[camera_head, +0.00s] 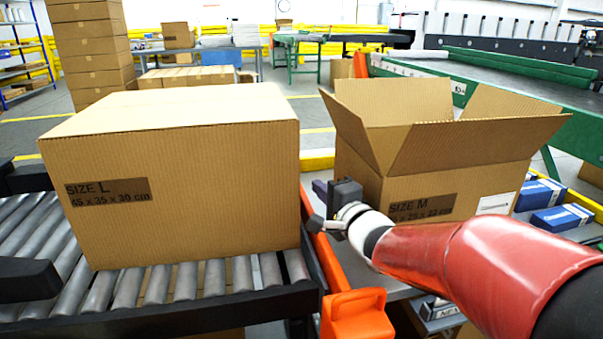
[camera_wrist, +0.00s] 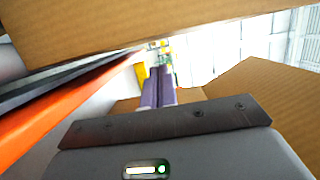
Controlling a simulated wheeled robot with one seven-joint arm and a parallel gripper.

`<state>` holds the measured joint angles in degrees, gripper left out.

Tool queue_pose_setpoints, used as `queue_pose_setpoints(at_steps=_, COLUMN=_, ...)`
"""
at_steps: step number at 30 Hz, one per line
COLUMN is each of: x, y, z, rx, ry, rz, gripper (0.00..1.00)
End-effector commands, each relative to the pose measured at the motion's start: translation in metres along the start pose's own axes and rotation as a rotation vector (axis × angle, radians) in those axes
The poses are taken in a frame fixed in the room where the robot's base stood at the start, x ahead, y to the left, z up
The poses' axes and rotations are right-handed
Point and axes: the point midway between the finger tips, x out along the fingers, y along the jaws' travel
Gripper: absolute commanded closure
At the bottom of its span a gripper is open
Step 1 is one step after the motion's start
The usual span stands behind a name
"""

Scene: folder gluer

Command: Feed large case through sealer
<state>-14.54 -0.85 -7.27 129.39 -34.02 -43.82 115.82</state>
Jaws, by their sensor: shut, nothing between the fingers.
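The large case (camera_head: 185,190), marked SIZE L, is a brown box with its top closed, standing on the roller conveyor (camera_head: 60,240) at the left in the head view. My gripper (camera_head: 322,195) is to the right of the large case, between it and an open box. The fingers are shut and hold nothing. In the wrist view the two purple-grey fingers (camera_wrist: 158,88) lie side by side, with brown cardboard (camera_wrist: 140,30) above them. I cannot tell whether they touch a box. No sealer can be made out for certain.
An open box marked SIZE M (camera_head: 440,190) stands right of my gripper with its flaps raised. An orange part (camera_head: 357,315) sits at the conveyor's right edge. Blue packets (camera_head: 560,217) lie at the right. A green-framed belt machine (camera_head: 500,85) stands behind. Stacked boxes (camera_head: 90,45) stand back left.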

Motion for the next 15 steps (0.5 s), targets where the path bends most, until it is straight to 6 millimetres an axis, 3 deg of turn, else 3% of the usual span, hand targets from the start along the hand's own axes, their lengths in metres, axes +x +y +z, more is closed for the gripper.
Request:
queue_pose_setpoints(at_steps=6, x=0.049, y=0.0, z=0.001, rx=0.0, ry=-0.002, rz=0.001, gripper=1.0)
queue_pose_setpoints(at_steps=15, x=0.088, y=0.0, z=0.0, rx=0.0, ry=0.001, rz=0.001, gripper=1.0)
